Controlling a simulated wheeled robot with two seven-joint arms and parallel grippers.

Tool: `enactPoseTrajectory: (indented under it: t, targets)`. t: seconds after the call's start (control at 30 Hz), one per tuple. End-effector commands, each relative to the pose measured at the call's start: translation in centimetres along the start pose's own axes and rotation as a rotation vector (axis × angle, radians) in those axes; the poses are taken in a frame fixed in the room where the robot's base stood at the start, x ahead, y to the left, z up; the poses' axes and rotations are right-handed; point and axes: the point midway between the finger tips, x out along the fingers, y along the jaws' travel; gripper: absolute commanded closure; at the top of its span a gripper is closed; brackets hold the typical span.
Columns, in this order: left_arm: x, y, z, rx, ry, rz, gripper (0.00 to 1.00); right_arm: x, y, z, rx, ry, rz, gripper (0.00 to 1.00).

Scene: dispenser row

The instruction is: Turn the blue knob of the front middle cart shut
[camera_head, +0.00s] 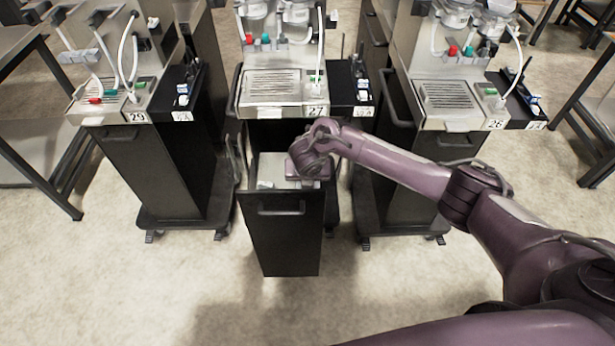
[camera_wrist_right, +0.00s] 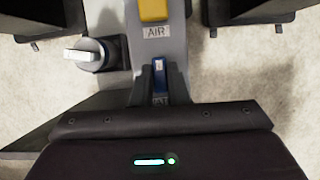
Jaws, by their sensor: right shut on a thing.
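The front middle cart, labelled 27 (camera_head: 270,110), stands with its black lower drawer (camera_head: 283,240) pulled out. My right arm reaches in from the right, and its gripper (camera_head: 306,178) points down into the open drawer. In the right wrist view a narrow blue knob (camera_wrist_right: 160,78) shows between the fingers of my right gripper (camera_wrist_right: 158,85), which is shut on it. The gripper body hides part of the label below it. The knob is hidden in the head view. My left gripper is not in view.
A yellow knob (camera_wrist_right: 153,10) with an AIR label sits just beyond the blue one. A white-capped round part (camera_wrist_right: 88,54) stands to the left. Cart 29 (camera_head: 150,165) and cart 26 (camera_head: 425,160) flank the middle cart. The floor in front is clear.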

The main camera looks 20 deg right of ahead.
Motion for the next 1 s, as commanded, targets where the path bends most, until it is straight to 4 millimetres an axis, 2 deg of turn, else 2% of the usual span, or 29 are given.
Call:
enactPoseTrajectory:
  t: [0.37, 0.7, 1.0]
  targets:
    - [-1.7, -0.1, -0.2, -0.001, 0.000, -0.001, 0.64, -0.3, 0.3, 0.1, 0.205, 0.002, -0.084, 1.00]
    - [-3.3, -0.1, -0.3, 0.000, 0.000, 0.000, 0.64, -0.2, 0.5, 0.1, 0.503, 0.003, -0.208, 1.00]
    - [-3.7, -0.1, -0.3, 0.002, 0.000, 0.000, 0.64, 0.0, 0.6, 0.1, 0.767, 0.004, -0.318, 1.00]
